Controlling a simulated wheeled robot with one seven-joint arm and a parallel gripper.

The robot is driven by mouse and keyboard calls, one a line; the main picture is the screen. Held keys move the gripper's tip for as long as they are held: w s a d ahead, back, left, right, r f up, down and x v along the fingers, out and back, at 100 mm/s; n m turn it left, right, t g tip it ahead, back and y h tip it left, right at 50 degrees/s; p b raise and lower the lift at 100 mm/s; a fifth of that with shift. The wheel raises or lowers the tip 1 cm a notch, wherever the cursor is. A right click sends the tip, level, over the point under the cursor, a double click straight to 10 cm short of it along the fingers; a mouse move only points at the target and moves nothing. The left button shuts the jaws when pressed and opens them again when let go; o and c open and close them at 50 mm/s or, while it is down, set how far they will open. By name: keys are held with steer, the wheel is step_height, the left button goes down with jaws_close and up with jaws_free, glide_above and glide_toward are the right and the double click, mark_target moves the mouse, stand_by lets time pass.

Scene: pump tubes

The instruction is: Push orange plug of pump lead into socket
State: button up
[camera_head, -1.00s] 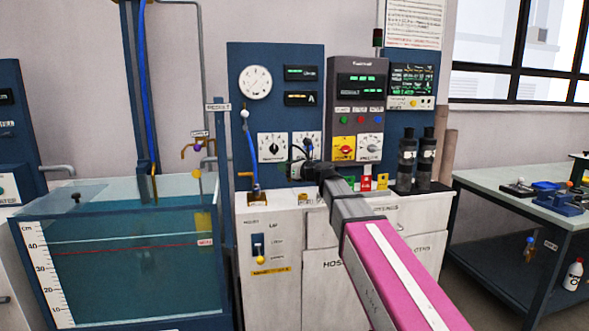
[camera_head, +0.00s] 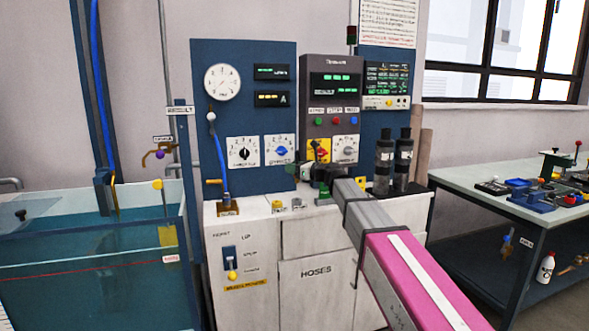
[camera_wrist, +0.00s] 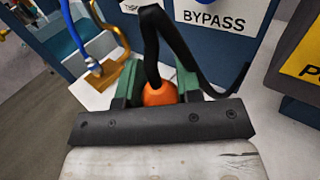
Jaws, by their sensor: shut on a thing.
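The orange plug (camera_wrist: 160,95) of the pump lead shows in the wrist view. It sits between the green fingers of my gripper (camera_wrist: 157,86), which is shut on it. The black lead (camera_wrist: 152,45) rises from the plug, loops up and comes down on the right. In the head view my gripper (camera_head: 312,178) is above the white cabinet top, in front of the panel, below and right of the BYPASS dial (camera_head: 281,151). The plug is too small or hidden to make out there. I cannot make out the socket in either view; my arm covers part of the cabinet top.
The blue panel (camera_head: 210,130) stands behind my gripper, with the grey control box (camera_head: 331,65) on its right. Dark cylinders (camera_head: 384,165) stand to the right. A blue hose (camera_head: 220,155) meets a brass fitting (camera_head: 228,208) on the left. The water tank (camera_head: 90,235) is far left.

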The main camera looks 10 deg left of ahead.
steer(key=shift+f, duration=0.15)
glide_above(294, 199)
steer(key=shift+a+f, duration=0.15)
steer(key=shift+f, duration=2.6)
steer(key=shift+f, duration=1.85)
steer(key=o, duration=1)
steer(key=v, duration=1)
steer(key=shift+d, duration=0.4)
steer(key=shift+s, duration=0.1)
